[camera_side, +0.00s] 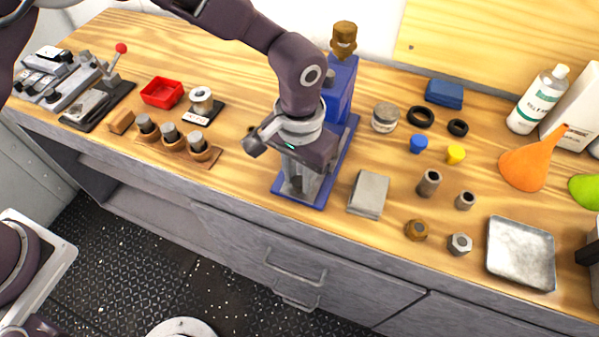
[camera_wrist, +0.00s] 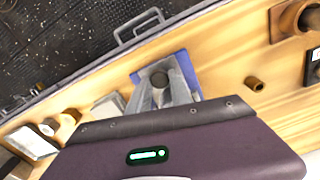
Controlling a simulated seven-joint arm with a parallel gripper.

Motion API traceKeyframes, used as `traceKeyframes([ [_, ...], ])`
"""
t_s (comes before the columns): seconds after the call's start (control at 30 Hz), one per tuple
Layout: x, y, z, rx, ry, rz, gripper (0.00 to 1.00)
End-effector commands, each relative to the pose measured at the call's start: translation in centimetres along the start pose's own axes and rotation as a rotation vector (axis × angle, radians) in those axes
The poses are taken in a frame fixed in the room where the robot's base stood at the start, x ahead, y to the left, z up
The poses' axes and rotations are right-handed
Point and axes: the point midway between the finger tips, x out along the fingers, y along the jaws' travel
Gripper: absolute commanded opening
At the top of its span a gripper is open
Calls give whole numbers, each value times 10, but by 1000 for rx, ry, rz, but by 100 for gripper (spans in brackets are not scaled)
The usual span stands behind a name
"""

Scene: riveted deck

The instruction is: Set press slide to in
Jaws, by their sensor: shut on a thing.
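The press stands near the middle of the bench, with a blue column (camera_side: 342,88), a brown knob (camera_side: 344,38) on top and a blue base plate (camera_side: 284,190). My gripper (camera_side: 300,186) points down over the front part of this base and hides much of it. In the wrist view its grey fingers (camera_wrist: 162,80) close around a dark round knob (camera_wrist: 160,79), apparently on the press slide, above the blue base (camera_wrist: 186,62). The slide's body and its exact position along the base are mostly hidden by the gripper.
A grey block (camera_side: 369,193) lies close to the right of the press. A wooden holder with several knobbed pegs (camera_side: 172,144) stands to the left. Rings, caps, nuts and a metal tray (camera_side: 521,253) lie to the right. The bench's front edge is close to the base.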

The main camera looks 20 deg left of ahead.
Motion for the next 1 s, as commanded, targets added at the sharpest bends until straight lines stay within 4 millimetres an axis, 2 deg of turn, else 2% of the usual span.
traceKeyframes([
  [0.37,-1,0,-1,-1,1,1,0],
  [0.67,-1,-8,-38,-2,4,2,0],
  [0.97,-1,-9,-40,-1,3,1,0],
  [1.0,-1,-9,-40,-1,3,1,33],
])
